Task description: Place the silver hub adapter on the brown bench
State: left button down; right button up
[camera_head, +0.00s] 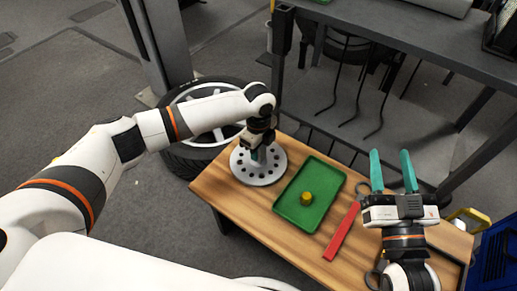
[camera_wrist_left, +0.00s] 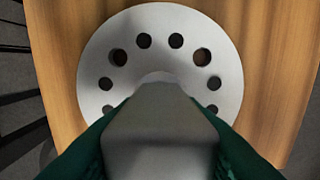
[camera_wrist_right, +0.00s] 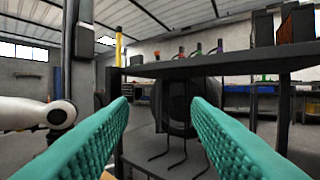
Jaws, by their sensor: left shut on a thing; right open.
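The silver hub adapter (camera_head: 258,176) is a round disc with a ring of dark holes and a raised centre. It sits flat over the far left end of the brown bench (camera_head: 237,205); I cannot tell whether its underside touches the wood. My left gripper (camera_head: 258,154) is shut on the raised centre from above. In the left wrist view the disc (camera_wrist_left: 160,58) lies inside the bench edges, with the grey centre between the teal fingers. My right gripper (camera_head: 391,154) is open and empty, above the bench's right part.
A green tray (camera_head: 321,182) with a yellow cylinder (camera_head: 307,198) lies right of the adapter. A red bar (camera_head: 342,234) lies beside the tray. A dark rack (camera_head: 430,42) stands behind the bench.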

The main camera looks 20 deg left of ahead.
pick_arm(q)
jog(key=c, duration=1)
grip_release()
